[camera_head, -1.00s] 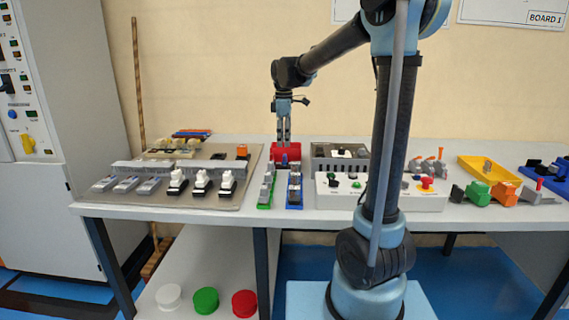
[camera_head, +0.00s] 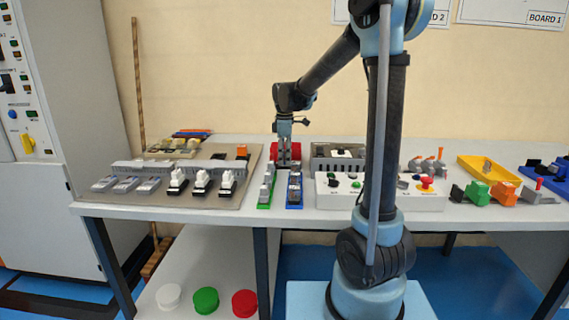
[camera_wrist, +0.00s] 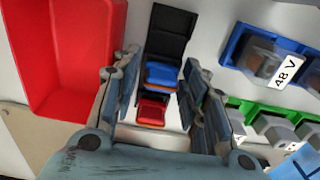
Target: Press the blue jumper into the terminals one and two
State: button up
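The blue jumper (camera_wrist: 162,75) sits in a narrow black holder (camera_wrist: 168,32) in the wrist view, with a red jumper (camera_wrist: 151,112) beside it. My gripper (camera_wrist: 160,82) is open, with one finger on each side of the blue jumper. Gaps show between fingers and jumper, so it is not gripped. In the head view my gripper (camera_head: 284,163) is low over the table and hides the jumpers. Two terminal rows stand close by: a green-based one (camera_head: 266,186) and a blue-based one (camera_head: 295,187). I cannot read which terminals are one and two.
A red bin (camera_wrist: 62,55) stands close left of my gripper in the wrist view. The blue-based row (camera_wrist: 262,58), marked 48 V, is to the right. A white button box (camera_head: 380,192) and a grey panel of switches (camera_head: 235,180) flank the terminal rows.

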jog(key=c, duration=0.6)
jog(key=shift+c, duration=0.2)
notch_tip(320, 180, up, 10)
